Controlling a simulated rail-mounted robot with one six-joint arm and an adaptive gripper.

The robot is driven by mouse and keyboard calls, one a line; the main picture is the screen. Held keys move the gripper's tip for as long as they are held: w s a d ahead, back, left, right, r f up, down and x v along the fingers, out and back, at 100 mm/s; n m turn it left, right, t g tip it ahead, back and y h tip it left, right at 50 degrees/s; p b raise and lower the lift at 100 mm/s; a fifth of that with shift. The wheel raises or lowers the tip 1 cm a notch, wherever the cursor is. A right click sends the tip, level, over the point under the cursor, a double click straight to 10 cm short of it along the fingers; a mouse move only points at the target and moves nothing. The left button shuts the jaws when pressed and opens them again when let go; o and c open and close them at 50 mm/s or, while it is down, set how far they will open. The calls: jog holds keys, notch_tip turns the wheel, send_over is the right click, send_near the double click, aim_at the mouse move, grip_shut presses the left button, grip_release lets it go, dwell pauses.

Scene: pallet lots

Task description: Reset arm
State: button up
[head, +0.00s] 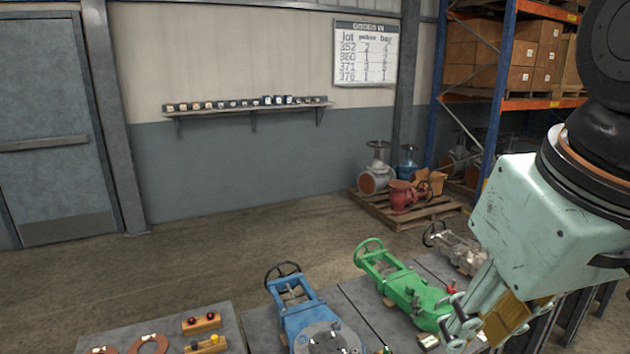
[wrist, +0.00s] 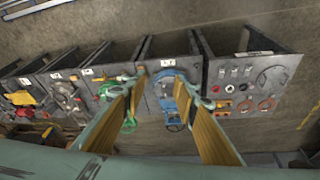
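My gripper (head: 478,328) hangs at the lower right of the head view, in front of the green valve, at the end of my pale green wrist. In the wrist view my gripper (wrist: 163,86) shows two fingers with yellow-brown pads, spread apart with nothing between them. The blue valve (head: 303,312) stands on the bench left of the gripper; in the wrist view the blue valve (wrist: 172,105) shows beyond the gap. The green valve (head: 405,288) is partly behind my gripper; in the wrist view it lies by the left finger (wrist: 128,122).
A grey valve (head: 458,248) stands farther back on the bench. Red and yellow parts sit on wooden blocks (head: 203,322) at lower left. A pallet (head: 415,214) with valves, a blue-orange rack (head: 462,90) and a wall shelf (head: 250,108) stand behind.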

jog(key=shift+m, duration=0.8)
jog(key=shift+s+d+f, duration=0.25)
jog(key=shift+s+f, duration=0.05)
jog(key=shift+s, duration=0.6)
jog(key=shift+s+d+f, duration=0.25)
jog(key=shift+s, duration=0.7)
jog(key=shift+s+d+f, duration=0.25)
jog(key=shift+s+f, duration=0.05)
jog(key=shift+s, duration=0.6)
